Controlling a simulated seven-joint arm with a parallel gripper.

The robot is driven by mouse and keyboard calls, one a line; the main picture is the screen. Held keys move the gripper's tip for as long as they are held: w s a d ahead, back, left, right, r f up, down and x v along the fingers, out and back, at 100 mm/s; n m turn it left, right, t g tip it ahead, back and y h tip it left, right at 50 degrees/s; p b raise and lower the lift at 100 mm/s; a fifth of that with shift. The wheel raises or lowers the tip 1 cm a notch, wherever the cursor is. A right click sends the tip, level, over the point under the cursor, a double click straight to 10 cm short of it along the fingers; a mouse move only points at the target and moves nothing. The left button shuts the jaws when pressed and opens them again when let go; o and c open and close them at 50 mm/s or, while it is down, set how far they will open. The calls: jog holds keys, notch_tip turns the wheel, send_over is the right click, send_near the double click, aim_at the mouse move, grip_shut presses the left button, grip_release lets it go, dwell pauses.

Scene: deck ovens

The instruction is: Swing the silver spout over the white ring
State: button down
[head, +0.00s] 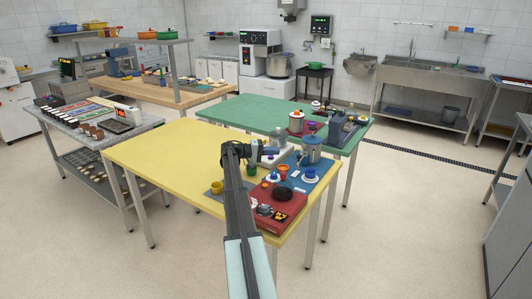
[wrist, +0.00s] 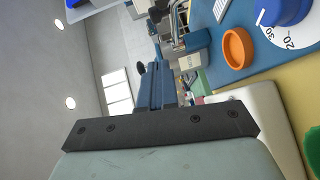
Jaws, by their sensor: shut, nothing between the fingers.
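My gripper (head: 256,151) is over the right part of the yellow table in the head view. In the wrist view its dark blue-grey fingers (wrist: 155,85) are together and empty. White discs lie around the blue knobs, one (head: 274,179) below and right of my gripper. A white numbered dial (wrist: 283,33) shows around a blue knob in the wrist view. Contact with anything is not visible.
An orange ring-shaped piece (wrist: 238,48) lies on the blue mat. A red panel (head: 277,212) with a black knob lies at the yellow table's (head: 165,155) near right corner. A yellow cup (head: 217,187) stands left of the arm. The table's left part is clear.

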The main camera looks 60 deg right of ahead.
jog(key=s+d+f, duration=0.1)
jog(key=s+d, duration=0.1)
jog(key=s, duration=0.4)
jog(key=shift+s+d, duration=0.3)
jog(key=shift+s, duration=0.05)
jog(key=s, duration=0.1)
jog(key=s+n+t+h, duration=0.1)
jog(key=shift+s+a, duration=0.2)
jog(key=shift+s, duration=0.15)
jog(key=shift+w, duration=0.1)
